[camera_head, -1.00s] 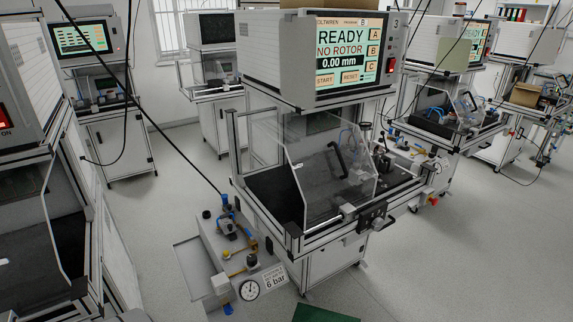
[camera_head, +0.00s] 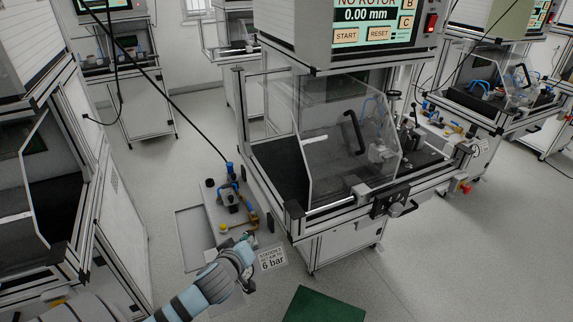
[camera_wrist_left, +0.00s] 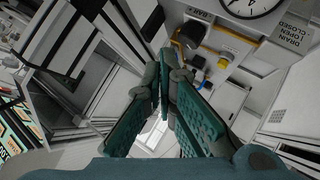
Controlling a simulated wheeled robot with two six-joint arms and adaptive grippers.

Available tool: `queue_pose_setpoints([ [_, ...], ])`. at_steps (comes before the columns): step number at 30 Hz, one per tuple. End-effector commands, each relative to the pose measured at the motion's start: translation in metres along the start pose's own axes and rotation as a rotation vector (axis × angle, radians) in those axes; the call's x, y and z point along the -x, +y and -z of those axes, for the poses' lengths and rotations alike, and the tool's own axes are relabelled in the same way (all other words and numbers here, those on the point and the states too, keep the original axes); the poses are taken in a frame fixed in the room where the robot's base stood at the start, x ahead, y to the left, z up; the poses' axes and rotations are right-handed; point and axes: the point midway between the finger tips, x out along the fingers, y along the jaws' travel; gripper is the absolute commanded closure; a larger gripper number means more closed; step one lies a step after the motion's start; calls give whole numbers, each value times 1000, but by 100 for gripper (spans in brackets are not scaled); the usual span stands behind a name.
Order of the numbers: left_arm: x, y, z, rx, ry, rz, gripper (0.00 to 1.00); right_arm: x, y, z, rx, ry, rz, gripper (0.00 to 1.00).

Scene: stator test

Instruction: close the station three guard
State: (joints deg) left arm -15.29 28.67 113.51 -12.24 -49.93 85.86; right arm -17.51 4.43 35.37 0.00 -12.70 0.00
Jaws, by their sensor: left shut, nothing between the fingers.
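The station in the middle of the head view has a clear guard (camera_head: 330,165) with a black curved handle (camera_head: 354,132). The clear panel has a slanted edge, and the black bed (camera_head: 275,160) and fixture parts show around and through it. I cannot tell exactly how far open the guard stands. My left gripper (camera_head: 247,238) is low and to the left of the guard, in front of the air unit, apart from the handle. In the left wrist view its green fingers (camera_wrist_left: 164,88) meet at the tips with nothing between them. My right gripper is not in view.
The air unit (camera_head: 232,210) stands left of the station, with a 6 bar sign (camera_head: 272,260). Its gauge (camera_wrist_left: 250,4) shows in the wrist view. A black latch box (camera_head: 390,200) sits on the front rail. A green mat (camera_head: 325,306) lies on open floor.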

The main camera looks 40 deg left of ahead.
Motion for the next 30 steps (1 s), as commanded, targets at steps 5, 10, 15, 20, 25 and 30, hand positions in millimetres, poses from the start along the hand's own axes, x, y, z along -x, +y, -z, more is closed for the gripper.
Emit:
queue_pose_setpoints([
  [5, 23, 95, 106, 527, 149, -341, 100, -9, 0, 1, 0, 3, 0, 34],
  [10, 44, 142, 151, 801, 117, -554, 100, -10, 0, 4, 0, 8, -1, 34],
  [15, 38, 153, 161, 851, 104, -584, 100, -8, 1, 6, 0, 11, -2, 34],
  [20, 14, 167, 170, 855, 103, -583, 100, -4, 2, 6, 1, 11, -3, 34],
  [25, -18, 184, 181, 855, 101, -582, 100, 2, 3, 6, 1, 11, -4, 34],
  [30, -43, 204, 185, 854, 99, -583, 100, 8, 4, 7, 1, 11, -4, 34],
])
